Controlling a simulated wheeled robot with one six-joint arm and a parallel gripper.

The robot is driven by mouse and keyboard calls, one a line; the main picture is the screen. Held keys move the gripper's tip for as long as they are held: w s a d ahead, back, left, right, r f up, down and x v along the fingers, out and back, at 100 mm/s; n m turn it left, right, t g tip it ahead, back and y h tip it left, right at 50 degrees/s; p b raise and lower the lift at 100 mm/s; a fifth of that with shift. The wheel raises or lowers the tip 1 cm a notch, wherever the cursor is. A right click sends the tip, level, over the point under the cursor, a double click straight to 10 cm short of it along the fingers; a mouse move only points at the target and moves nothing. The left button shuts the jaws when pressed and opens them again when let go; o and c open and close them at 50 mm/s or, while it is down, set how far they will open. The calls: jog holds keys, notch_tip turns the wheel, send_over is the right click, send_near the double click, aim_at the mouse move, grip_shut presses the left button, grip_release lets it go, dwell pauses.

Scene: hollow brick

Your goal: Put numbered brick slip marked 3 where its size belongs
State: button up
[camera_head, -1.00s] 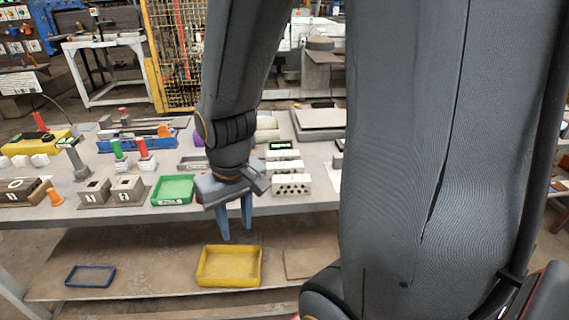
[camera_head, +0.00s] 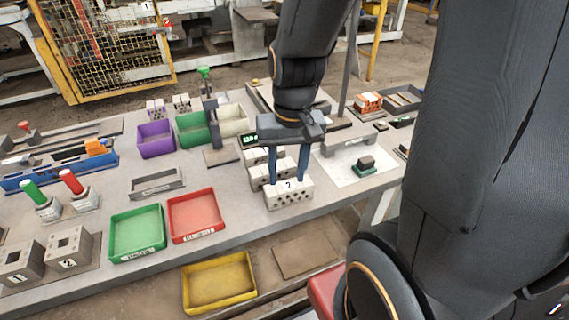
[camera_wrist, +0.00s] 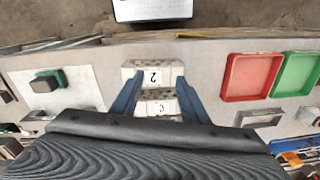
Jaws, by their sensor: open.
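Several pale hollow bricks stand in a row near the table's front edge. The front brick (camera_head: 289,196) has round holes and a label that looks like 2; it also shows in the wrist view (camera_wrist: 134,84). A second brick (camera_wrist: 158,107) behind it has a label I cannot read surely; it may be 3. My gripper (camera_head: 287,181) is open, pointing down over the row, and hides part of the bricks behind. In the wrist view my gripper's fingers (camera_wrist: 159,77) spread either side of the bricks; contact cannot be told.
A red tray (camera_head: 197,218) and a green tray (camera_head: 138,234) lie left of the bricks. A yellow tray (camera_head: 219,285) sits on the lower shelf. A post stand (camera_head: 219,156) rises behind the row. A white sheet (camera_head: 355,168) with a green-based block lies right.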

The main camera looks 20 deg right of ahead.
aim_at(286, 162)
jog(key=w+d+m+y, duration=0.1)
jog(key=w+m+y, duration=0.1)
jog(key=m, duration=0.3)
jog(key=w+d+f+m+y+p, duration=0.1)
jog(key=w+m+y, duration=0.1)
jog(key=w+m, duration=0.2)
jog(key=w+d+m+y+p, duration=0.1)
jog(key=w+d+m, duration=0.1)
jog(key=m, duration=0.4)
jog(key=shift+w+f+m+g+y, duration=0.15)
jog(key=shift+w+m+g+y, duration=0.15)
jog(key=shift+w+g+y, duration=0.15)
jog(key=shift+w+a+f, duration=0.1)
jog(key=shift+a+f, duration=0.05)
jog(key=shift+p+x, duration=1.1)
jog(key=shift+x, duration=2.55)
grip_shut()
